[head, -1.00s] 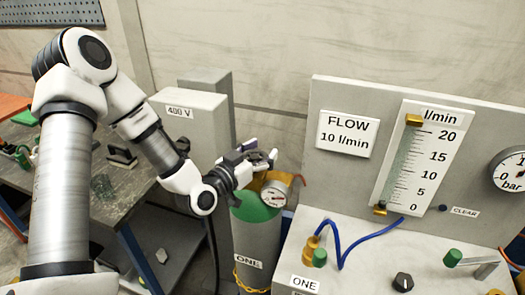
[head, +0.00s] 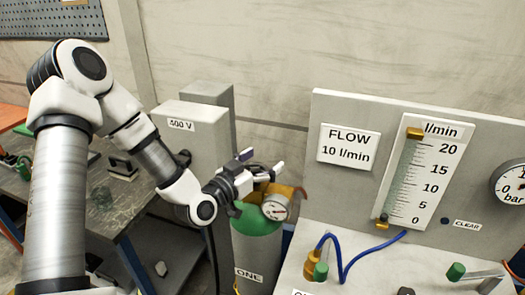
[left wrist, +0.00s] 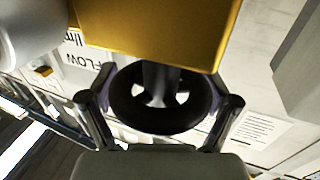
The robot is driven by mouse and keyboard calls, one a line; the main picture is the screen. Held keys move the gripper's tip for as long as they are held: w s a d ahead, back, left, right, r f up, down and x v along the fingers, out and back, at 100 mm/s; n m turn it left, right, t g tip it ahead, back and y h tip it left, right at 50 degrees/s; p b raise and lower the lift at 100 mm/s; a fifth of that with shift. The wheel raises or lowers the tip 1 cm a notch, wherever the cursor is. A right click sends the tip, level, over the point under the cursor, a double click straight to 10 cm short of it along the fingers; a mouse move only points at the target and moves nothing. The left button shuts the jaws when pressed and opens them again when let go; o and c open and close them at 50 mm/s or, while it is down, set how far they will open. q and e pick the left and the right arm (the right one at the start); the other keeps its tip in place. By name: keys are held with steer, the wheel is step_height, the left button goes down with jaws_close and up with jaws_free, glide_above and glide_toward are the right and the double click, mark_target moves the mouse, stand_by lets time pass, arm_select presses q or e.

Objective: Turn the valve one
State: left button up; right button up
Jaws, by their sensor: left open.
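A green-topped cylinder (head: 257,222) labelled ONE stands below the middle of the head view. A brass valve body (head: 285,189) with a round gauge (head: 275,207) sits on top of it. My left gripper (head: 263,162) is at this valve, its fingers spread. In the left wrist view a dark round handwheel (left wrist: 162,98) sits in front of the brass block (left wrist: 150,30). The fingers of my left gripper (left wrist: 160,103) stand on either side of the handwheel, open. I cannot tell whether they touch it. The handwheel is hidden behind the gripper in the head view. My right gripper is not in view.
A grey panel with a FLOW sign (head: 348,147) and a flow scale (head: 425,175) stands on the right. A blue hose (head: 345,262) runs along the bench there. A grey 400 V box (head: 190,143) stands behind my left forearm. A workbench (head: 125,195) is on the left.

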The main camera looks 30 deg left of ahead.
mark_target(262, 164)
arm_select(q)
steer(key=r, duration=0.8)
steer(key=shift+s+r, duration=0.25)
steer(key=shift+r, duration=0.3)
steer(key=shift+w, duration=0.15)
